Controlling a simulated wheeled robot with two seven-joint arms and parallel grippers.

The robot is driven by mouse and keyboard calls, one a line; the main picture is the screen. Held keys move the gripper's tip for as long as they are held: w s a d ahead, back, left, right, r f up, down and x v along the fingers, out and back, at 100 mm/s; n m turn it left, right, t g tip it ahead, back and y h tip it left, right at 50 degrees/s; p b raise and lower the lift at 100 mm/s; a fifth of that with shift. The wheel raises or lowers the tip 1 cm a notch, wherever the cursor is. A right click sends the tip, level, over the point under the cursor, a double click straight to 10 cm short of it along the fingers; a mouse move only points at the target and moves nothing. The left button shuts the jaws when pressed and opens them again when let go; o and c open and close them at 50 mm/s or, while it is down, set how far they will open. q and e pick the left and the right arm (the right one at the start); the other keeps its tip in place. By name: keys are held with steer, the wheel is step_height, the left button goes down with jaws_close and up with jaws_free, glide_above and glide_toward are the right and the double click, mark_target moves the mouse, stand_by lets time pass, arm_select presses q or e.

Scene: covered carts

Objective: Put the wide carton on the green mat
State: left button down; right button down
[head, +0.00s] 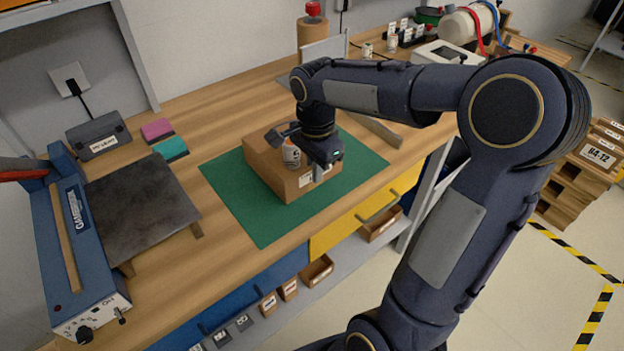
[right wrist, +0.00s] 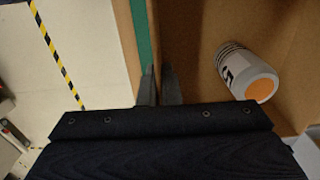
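The wide carton (head: 265,165) is a brown open box on the green mat (head: 250,215), near the bench's front edge. It appears to rest on the mat, with green around it. A white can with an orange end (head: 291,154) is inside it; the can lies on its side in the right wrist view (right wrist: 246,72). My right gripper (head: 318,174) reaches down at the carton's right side. In the right wrist view its fingers (right wrist: 160,86) straddle the carton's wall (right wrist: 158,35), close together on it. My left gripper is out of view.
A dark plate (head: 140,205) and a blue machine (head: 65,240) stand left of the mat. Pink (head: 157,130) and teal (head: 171,149) blocks lie behind. A white device (head: 445,55) stands at the back right. Bare bench surrounds the mat's left side.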

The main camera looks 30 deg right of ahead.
steer(key=shift+w+a+f, duration=0.15)
steer(key=shift+w+f, duration=0.15)
steer(key=shift+f, duration=0.1)
steer(key=shift+w+f, duration=0.1)
steer(key=shift+f, duration=1.5)
steer(key=shift+f, duration=0.1)
steer(key=c, duration=2.1)
jaws_free()
steer(key=shift+f, duration=0.15)
steer(key=o, duration=0.5)
steer(key=shift+c, duration=0.2)
